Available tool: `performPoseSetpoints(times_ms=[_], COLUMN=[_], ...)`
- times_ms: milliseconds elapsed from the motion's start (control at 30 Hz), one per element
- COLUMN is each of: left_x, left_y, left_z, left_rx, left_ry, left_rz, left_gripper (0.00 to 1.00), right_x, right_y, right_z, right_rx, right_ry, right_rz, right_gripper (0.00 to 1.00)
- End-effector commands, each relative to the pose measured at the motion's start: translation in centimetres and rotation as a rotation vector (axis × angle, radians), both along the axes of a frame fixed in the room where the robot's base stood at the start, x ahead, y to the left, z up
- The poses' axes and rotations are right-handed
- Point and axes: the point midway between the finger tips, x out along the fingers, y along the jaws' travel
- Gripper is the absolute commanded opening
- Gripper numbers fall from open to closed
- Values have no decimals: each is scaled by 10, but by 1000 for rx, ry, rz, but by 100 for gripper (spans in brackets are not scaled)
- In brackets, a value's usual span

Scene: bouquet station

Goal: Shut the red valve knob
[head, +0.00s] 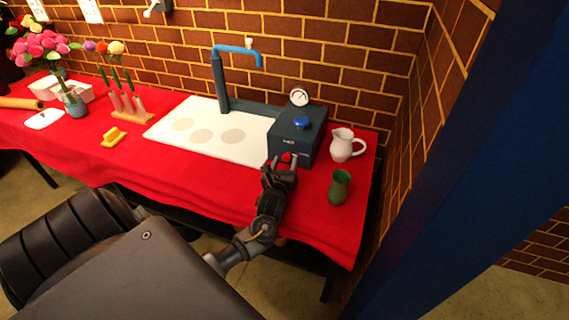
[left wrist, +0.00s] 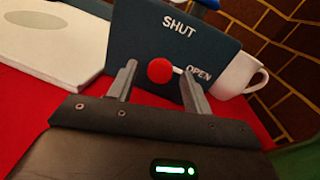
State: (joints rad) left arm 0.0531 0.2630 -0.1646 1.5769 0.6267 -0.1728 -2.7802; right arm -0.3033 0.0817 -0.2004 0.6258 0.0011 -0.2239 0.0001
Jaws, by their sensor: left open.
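The red valve knob (left wrist: 160,71) is on the front face of a dark blue-grey box (left wrist: 180,32). In the left wrist view the word SHUT is printed above it and OPEN to its right. A light pointer by the knob points right, toward OPEN. My left gripper (left wrist: 162,84) is open, with one finger on each side of the knob; I cannot tell whether they touch it. In the head view the left gripper (head: 281,162) is at the front of the box (head: 293,143), and the knob (head: 287,157) shows small between the fingers. My right gripper is not in view.
A blue knob (head: 301,123) and a dial gauge (head: 299,97) sit atop the box. A white pitcher (head: 343,146) and green vase (head: 339,187) stand to its right. A white board (head: 196,141) and blue tap (head: 238,50) are left. The red cloth (head: 210,185) in front is clear.

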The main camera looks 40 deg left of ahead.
Motion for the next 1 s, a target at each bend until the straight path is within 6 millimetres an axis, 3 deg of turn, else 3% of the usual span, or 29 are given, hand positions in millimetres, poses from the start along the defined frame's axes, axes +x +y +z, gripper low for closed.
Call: performPoseSetpoints(times_ms=[33,367,667,833,1000], left_x=[0,0,0,0,0], left_y=[0,0,0,0,1], left_z=[0,0,3,5,7], left_rx=[0,0,-36,-118,-249], left_ry=[0,0,-12,-39,-85], left_rz=[0,0,1,2,2], left_gripper=[50,7,6,6,6], right_x=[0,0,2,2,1], right_y=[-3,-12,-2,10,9], right_z=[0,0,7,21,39], right_rx=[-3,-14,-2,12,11], right_ry=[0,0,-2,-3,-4], right_rz=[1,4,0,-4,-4], right_gripper=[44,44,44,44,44])
